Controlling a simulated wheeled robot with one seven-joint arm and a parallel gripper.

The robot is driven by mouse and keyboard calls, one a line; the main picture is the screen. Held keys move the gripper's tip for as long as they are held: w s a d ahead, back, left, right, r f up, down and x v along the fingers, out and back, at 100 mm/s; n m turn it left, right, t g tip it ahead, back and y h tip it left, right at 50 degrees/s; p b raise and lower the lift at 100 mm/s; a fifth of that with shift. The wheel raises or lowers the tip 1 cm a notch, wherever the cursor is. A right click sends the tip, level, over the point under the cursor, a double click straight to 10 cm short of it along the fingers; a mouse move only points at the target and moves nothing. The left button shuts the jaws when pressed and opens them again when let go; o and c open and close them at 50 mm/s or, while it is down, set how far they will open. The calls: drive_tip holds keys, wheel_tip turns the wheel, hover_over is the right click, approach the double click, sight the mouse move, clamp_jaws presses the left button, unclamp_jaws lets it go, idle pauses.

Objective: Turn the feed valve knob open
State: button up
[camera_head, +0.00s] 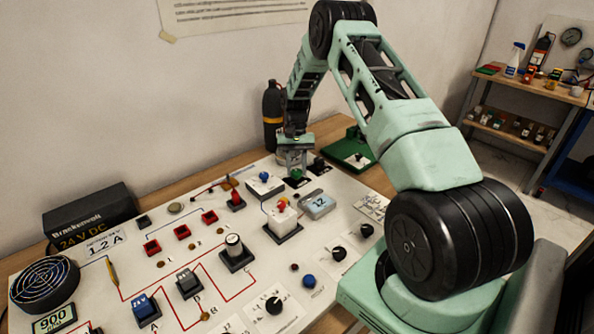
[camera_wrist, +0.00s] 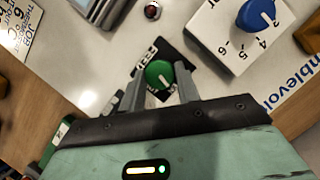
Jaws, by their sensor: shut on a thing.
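The feed valve knob (camera_wrist: 159,73) is a round green knob with a pale pointer line, on a black plate with partly hidden white lettering that begins "FEED". My gripper (camera_wrist: 161,88) points down at it in the wrist view, with one finger on either side of the knob, shut on it. In the head view my gripper (camera_head: 295,164) reaches down to the panel's far edge, and the green knob (camera_head: 296,174) shows just under the fingers. Part of the plate's lettering is hidden by the fingers.
A white box with a blue knob (camera_wrist: 255,17) stands close to the right in the wrist view. A black knob (camera_head: 318,163) sits right of my gripper in the head view. A dark bottle (camera_head: 272,115) stands behind, and a green tray (camera_head: 350,150) lies to the right.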

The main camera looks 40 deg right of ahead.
drive_tip(key=shift+w+n+h+b, duration=0.1)
drive_tip(key=shift+n+h+b, duration=0.25)
drive_tip(key=shift+n, duration=0.65)
drive_tip(key=o, duration=1)
drive_tip(key=shift+c, duration=0.2)
drive_tip(key=b+v, duration=0.3)
drive_tip(key=v, duration=1.4)
drive_tip(key=shift+w, duration=0.4)
drive_tip(key=shift+r, duration=0.1)
